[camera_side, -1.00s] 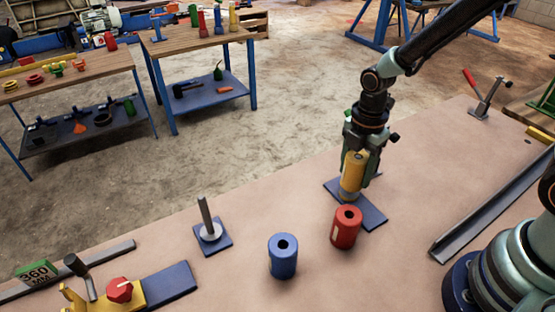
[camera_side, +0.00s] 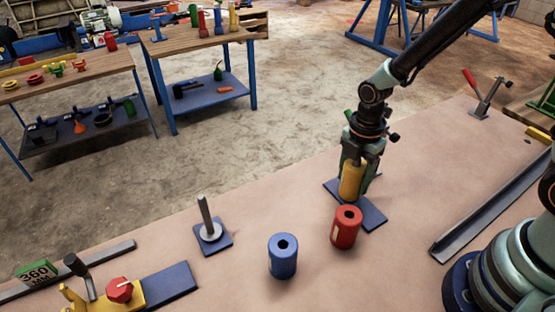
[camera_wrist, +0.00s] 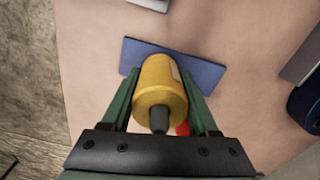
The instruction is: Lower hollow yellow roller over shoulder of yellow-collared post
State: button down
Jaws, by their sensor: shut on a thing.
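The hollow yellow roller (camera_side: 351,182) stands about upright over a blue base plate (camera_side: 371,216) in the side view. My gripper (camera_side: 359,174) comes down from above and is shut on it, one finger on each side. In the wrist view the yellow roller (camera_wrist: 158,82) sits between the fingers of my gripper (camera_wrist: 159,76). A dark post tip (camera_wrist: 158,119) sticks out of its near end, so the roller is around the post. The blue plate also shows in the wrist view (camera_wrist: 207,74). The post's collar and shoulder are hidden, so I cannot tell whether the roller touches them.
A red roller (camera_side: 346,228) stands close in front of the plate. A blue roller (camera_side: 283,256) is further left, and a bare grey post (camera_side: 206,219) on a blue plate is beyond it. A metal channel (camera_side: 490,212) lies at right.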

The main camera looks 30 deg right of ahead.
jog(key=shift+c, duration=0.4)
grip_release()
notch_tip(320, 180, up, 12)
jog(key=shift+r, duration=0.1)
jog(key=s+d+r+m+t, duration=0.2)
jog(key=r+m, duration=0.2)
jog(key=m, duration=0.6)
jog(key=s+d+r+m+t, duration=0.3)
jog(key=r+m, duration=0.2)
jog(key=m, duration=0.5)
jog(key=shift+s+r+t, duration=0.2)
jog(key=shift+s+t, duration=0.1)
